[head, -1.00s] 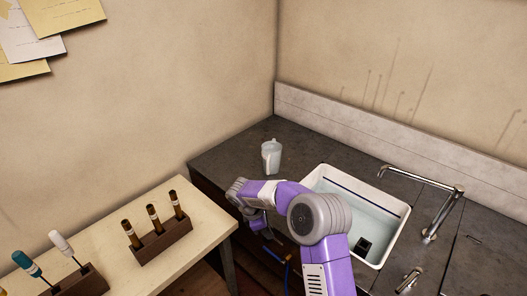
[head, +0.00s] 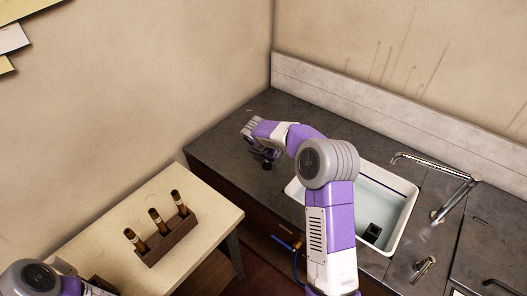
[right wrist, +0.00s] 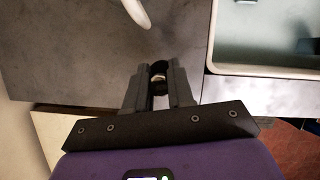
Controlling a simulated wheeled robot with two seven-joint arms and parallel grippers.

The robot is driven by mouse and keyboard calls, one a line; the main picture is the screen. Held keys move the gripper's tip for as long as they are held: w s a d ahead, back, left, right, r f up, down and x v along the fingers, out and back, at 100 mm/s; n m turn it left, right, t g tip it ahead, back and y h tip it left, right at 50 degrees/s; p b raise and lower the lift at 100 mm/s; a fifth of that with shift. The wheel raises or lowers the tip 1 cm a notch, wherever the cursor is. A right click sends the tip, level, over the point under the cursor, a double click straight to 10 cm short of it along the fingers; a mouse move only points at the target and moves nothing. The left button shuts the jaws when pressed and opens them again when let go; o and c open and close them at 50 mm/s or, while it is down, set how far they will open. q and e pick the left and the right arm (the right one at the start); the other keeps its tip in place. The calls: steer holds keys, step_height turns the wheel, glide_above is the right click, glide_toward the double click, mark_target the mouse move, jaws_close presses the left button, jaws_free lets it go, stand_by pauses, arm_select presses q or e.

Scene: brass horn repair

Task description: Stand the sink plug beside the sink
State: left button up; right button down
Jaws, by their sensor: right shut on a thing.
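My right gripper (head: 264,158) is over the dark counter, left of the white sink (head: 412,192). In the right wrist view its fingers (right wrist: 159,80) are shut on a small dark round thing, which looks like the sink plug (right wrist: 158,68). Most of the plug is hidden between the fingers. I cannot tell whether it touches the counter. The sink's near corner is to the right in the right wrist view (right wrist: 213,62). My left arm shows at the lower left of the head view; its gripper is out of view.
A white curved part, likely of the jug (right wrist: 136,12), is just beyond the gripper; the arm hides the jug in the head view. A dark square thing (head: 373,231) is in the sink's water. Counter (head: 212,150) is clear to the left.

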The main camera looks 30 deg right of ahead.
step_height(320, 180, down, 8)
steer(key=shift+r+b, duration=0.25)
steer(key=shift+b, duration=0.1)
steer(key=shift+f, duration=0.15)
steer(key=c, duration=1)
jaws_free()
steer(key=shift+o, duration=0.2)
steer(key=shift+a+r, duration=0.1)
steer(key=shift+r, duration=0.4)
steer(key=p+v, duration=0.1)
steer(key=v, duration=1)
